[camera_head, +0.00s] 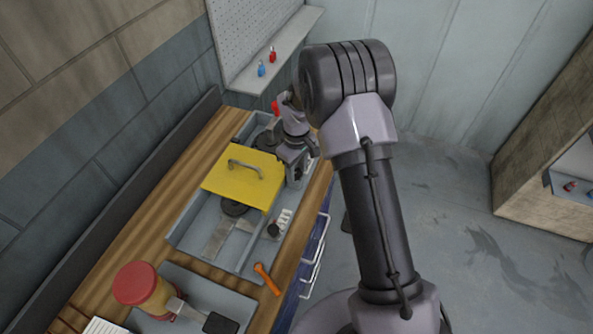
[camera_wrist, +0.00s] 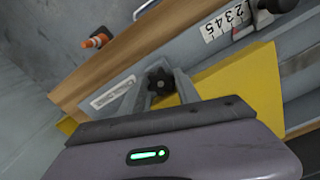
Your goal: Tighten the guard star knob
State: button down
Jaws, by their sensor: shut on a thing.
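The black star knob (camera_wrist: 160,82) shows in the wrist view between the grey fingers of my gripper (camera_wrist: 160,88), beside the yellow guard (camera_wrist: 248,90). The fingers are shut on the knob. In the head view the yellow guard (camera_head: 222,183) lies across the grey tray-like fixture, with a grey handle on top. My gripper (camera_head: 297,172) is at the guard's right edge there. The knob is hidden behind the gripper in that view, and I cannot tell how tight it is.
The grey fixture (camera_head: 186,232) sits on a wooden bench (camera_head: 120,237). A numbered scale (camera_head: 285,217) and another black knob (camera_head: 273,229) are near its front. An orange-handled tool (camera_head: 267,279) lies near the bench edge.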

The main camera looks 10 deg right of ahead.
jog(key=shift+m, duration=0.3)
jog(key=c, duration=0.9)
grip_release()
